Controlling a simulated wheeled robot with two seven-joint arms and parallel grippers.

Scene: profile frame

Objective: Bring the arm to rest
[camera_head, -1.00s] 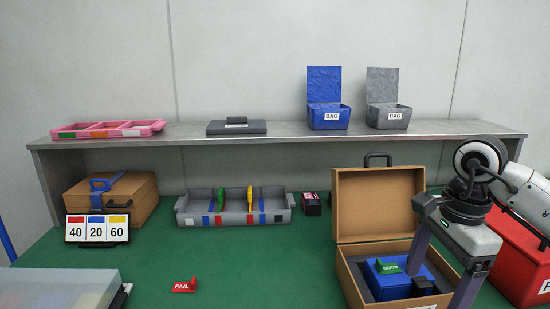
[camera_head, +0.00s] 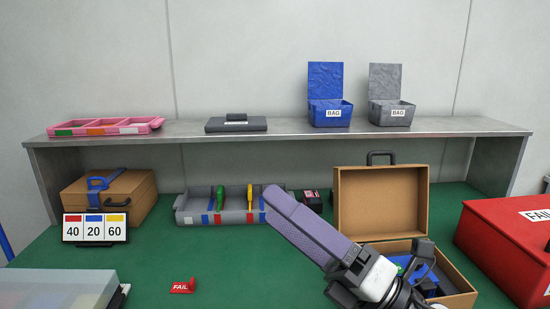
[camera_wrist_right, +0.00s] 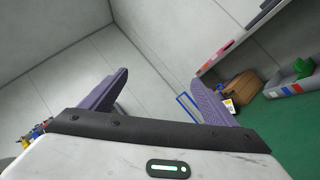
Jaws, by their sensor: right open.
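My right gripper (camera_head: 283,205) is raised over the front of the green table, its purple fingers pointing up and to the left in the head view. In the right wrist view the two fingers of the right gripper (camera_wrist_right: 160,82) stand wide apart with nothing between them. The right arm comes in from the bottom edge and hides part of the open brown case (camera_head: 380,205) and the blue item (camera_head: 412,268) inside it. My left gripper is in neither view.
A red box (camera_head: 500,235) marked FAIL stands at the right. A grey sectioned tray (camera_head: 187,218), a brown toolbox (camera_head: 125,195), a number sign (camera_head: 95,228) and a red FAIL tag (camera_head: 183,286) are on the green table (camera_head: 150,260). Bins stand on the grey shelf (camera_head: 290,134).

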